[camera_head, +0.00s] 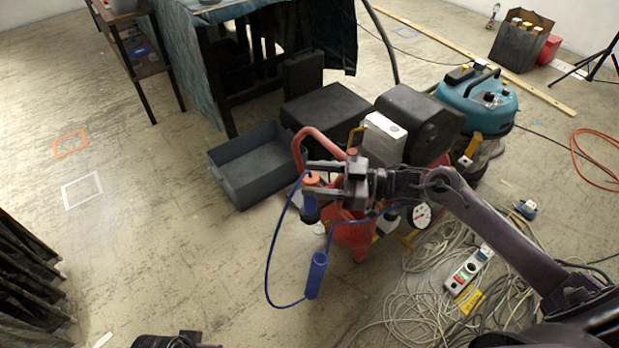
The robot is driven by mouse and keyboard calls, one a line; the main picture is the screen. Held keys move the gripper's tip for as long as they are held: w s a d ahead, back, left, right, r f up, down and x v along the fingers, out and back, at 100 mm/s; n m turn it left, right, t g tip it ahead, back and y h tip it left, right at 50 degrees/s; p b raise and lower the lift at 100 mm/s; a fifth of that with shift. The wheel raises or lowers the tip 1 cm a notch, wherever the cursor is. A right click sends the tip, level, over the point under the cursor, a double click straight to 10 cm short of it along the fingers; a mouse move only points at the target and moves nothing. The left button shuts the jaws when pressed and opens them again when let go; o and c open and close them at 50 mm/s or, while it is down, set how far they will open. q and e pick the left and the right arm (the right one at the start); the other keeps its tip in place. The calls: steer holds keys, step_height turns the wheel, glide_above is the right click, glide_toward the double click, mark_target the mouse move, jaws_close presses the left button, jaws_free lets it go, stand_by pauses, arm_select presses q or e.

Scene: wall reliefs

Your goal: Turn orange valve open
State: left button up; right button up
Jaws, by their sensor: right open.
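A small orange valve part (313,178) sits on top of a dark blue cylinder (310,210). My right gripper (312,180) is open, with one finger on the far side of the orange part and one on the near side. I cannot tell whether either finger touches it. Behind the wrist stands a red machine (353,232) with a curved red handle (312,133) and a round white gauge (420,215). A dark piece at the bottom edge (170,341) looks like part of my left gripper; its fingers are not clear.
A blue hose (270,262) loops to a hanging blue cylinder (317,276). A grey open bin (245,165) and black cases (327,110) stand behind. Tangled cables and a power strip (468,272) lie at right, near a teal compressor (478,98). The left floor is mostly clear.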

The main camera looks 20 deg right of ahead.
steer(key=shift+x, duration=0.85)
steer(key=c, duration=1)
steer(key=shift+o, duration=0.2)
